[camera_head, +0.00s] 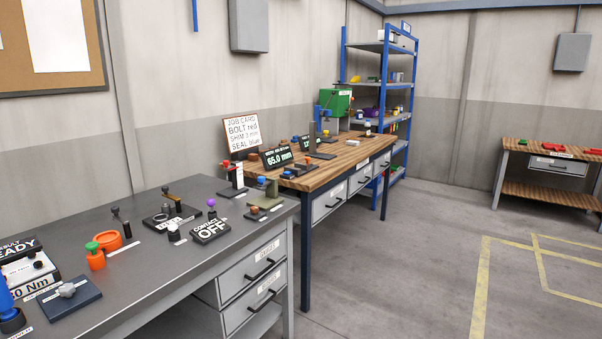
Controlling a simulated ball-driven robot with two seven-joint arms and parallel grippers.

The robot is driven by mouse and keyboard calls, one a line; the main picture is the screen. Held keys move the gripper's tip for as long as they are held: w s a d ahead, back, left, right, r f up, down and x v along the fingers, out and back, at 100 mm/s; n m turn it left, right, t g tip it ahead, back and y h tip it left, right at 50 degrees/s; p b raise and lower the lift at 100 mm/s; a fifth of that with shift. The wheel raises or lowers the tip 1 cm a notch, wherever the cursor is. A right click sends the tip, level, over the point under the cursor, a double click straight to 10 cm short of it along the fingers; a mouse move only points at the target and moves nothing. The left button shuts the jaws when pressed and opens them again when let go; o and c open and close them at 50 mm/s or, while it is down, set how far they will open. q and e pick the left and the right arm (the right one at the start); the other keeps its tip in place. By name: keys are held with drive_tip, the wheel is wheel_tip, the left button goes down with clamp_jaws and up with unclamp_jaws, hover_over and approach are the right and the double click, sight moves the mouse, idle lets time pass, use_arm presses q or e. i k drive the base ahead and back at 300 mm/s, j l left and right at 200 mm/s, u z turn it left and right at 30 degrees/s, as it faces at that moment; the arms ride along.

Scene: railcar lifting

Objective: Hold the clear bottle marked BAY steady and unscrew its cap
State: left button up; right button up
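I cannot make out a clear bottle marked BAY in the head view. Small items stand on the grey bench (150,262) and on the wooden-topped bench (340,158), but most are too small to identify. Neither of my grippers is in view.
The grey bench holds an orange pot with a green knob (95,257), an orange ring (107,241), a CONTACT OFF sign (211,231) and a blue plate (70,298). A job card (242,133) stands behind. A blue shelf rack (385,75) stands farther back.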

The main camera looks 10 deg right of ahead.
sight(367, 133)
drive_tip(key=i+l+z, duration=0.7)
drive_tip(key=i+z, duration=0.4)
drive_tip(key=i, duration=0.15)
drive_tip(key=i+z, duration=0.2)
drive_tip(key=i, duration=3.85)
drive_tip(key=i+u, duration=0.2)
drive_tip(key=i, duration=0.35)
drive_tip(key=i+l+u, duration=0.25)
drive_tip(key=i, duration=0.3)
